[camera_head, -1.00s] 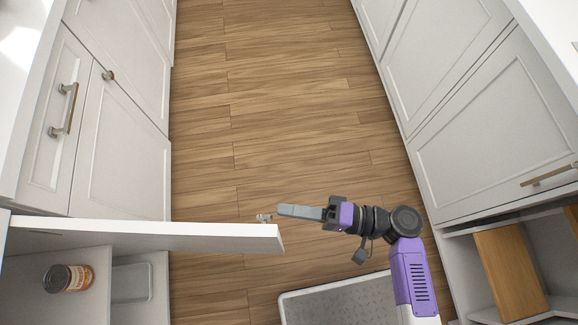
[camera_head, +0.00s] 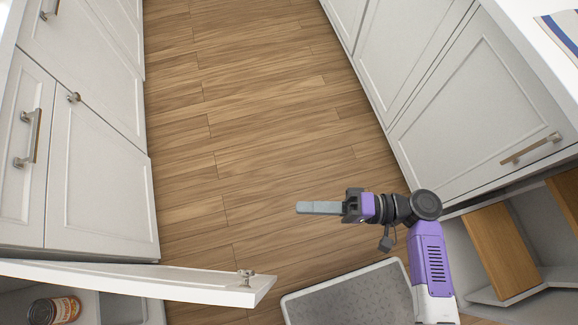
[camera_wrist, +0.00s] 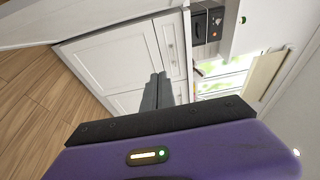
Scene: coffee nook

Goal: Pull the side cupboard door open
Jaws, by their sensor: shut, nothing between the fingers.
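The side cupboard door (camera_head: 150,281) stands swung out from the left cabinets across the lower left of the head view. Its small metal knob (camera_head: 246,277) is near the free end of the door. My gripper (camera_head: 299,208) is shut and empty over the floor, to the right of and above the knob in the picture, apart from the door. In the wrist view the closed fingers (camera_wrist: 157,92) point toward white cabinet fronts. The cupboard's inside is partly visible behind the door, with a tin can (camera_head: 56,310) on its shelf.
White cabinets line the left (camera_head: 100,165) and right (camera_head: 470,95) sides. A grey mat (camera_head: 345,295) lies on the floor below my arm. An open compartment with wooden boards (camera_head: 500,250) is at lower right. The wood floor between is clear.

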